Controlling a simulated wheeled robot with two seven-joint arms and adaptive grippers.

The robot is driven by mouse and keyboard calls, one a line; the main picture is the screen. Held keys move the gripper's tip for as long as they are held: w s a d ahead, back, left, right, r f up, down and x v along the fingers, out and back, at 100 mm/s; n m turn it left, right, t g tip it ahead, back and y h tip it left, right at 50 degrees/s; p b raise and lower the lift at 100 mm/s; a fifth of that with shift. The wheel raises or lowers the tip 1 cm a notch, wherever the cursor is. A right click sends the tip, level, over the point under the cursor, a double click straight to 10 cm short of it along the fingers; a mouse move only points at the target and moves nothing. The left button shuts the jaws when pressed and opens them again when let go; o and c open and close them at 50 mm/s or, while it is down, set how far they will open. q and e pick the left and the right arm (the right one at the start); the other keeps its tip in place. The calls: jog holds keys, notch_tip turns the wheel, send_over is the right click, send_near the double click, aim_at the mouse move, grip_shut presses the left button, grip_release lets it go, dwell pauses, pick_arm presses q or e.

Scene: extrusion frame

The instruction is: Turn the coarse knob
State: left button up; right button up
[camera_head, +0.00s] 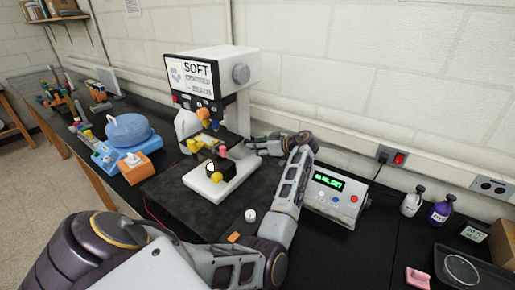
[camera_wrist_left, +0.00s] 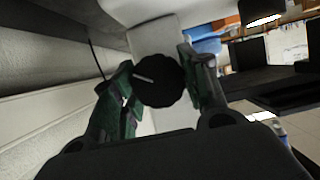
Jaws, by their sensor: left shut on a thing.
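The microscope (camera_head: 205,60) is white with a front screen and stands on the black bench. Its white base (camera_head: 212,186) carries the stage with yellow and pink parts. In the left wrist view, the coarse knob (camera_wrist_left: 160,82) is a round dark knob with a pale line mark, set against the white microscope body (camera_wrist_left: 152,38). My left gripper (camera_head: 256,143) reaches around to the right side of the microscope. In the left wrist view its green-padded fingers (camera_wrist_left: 163,85) are shut on the knob from both sides. The head view does not clearly show the knob. My right gripper is not in view.
A grey box with a green display (camera_head: 337,196) stands just right of my left forearm. A blue round device (camera_head: 128,130) is left of the microscope. A small white cap (camera_head: 250,215) lies in front. Bottles (camera_head: 412,201) and a dark tray (camera_head: 470,268) are at the right.

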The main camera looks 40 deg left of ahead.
pick_arm(q)
jog(key=o, duration=1)
jog(key=shift+d+r, duration=0.1)
jog(key=shift+v, duration=5.9)
